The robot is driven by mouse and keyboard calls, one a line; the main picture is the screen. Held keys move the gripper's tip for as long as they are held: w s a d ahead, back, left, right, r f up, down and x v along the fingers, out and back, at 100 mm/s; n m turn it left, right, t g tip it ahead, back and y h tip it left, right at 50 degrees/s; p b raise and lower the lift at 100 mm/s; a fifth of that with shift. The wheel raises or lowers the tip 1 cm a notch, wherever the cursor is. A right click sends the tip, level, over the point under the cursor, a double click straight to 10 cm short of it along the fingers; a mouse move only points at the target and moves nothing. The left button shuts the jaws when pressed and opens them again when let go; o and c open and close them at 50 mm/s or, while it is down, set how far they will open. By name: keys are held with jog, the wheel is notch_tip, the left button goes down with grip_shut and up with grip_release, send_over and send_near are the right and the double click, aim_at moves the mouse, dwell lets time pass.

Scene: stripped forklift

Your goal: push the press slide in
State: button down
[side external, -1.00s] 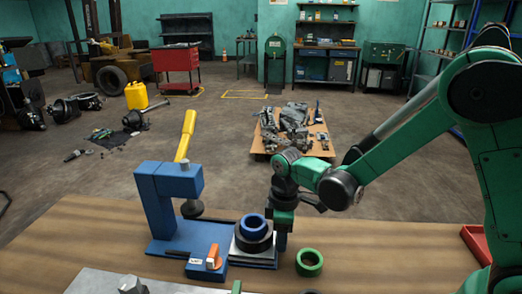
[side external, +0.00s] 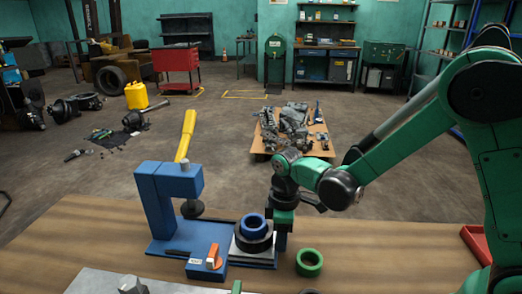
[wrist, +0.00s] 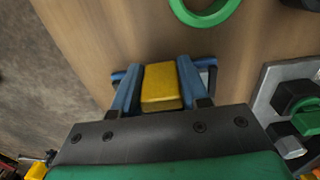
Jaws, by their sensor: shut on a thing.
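The blue press (side external: 152,195) stands on the wooden bench at left, with a yellow lever and a round dark ram head above its base. The slide (side external: 240,258), a pale plate on the base, sits to the right of the ram head. It carries a black ring (side external: 242,242) with a blue ring (side external: 253,222) on top. My gripper (side external: 284,222) is at the slide's right end. In the wrist view my gripper (wrist: 160,85) is shut on a yellow block (wrist: 160,90) between its blue fingers. How the block joins the slide is hidden.
A green ring (side external: 310,262) lies on the bench right of the slide; it also shows in the wrist view (wrist: 203,18). A switch box with an orange knob (side external: 213,256) stands in front of the press. A red tray (side external: 473,240) is at far right.

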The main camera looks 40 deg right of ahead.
aim_at(242, 220)
jog(key=w+a, duration=0.5)
jog(key=shift+w+a, duration=0.35)
jog(key=shift+c, duration=2.2)
grip_release()
jog(key=shift+r, duration=0.1)
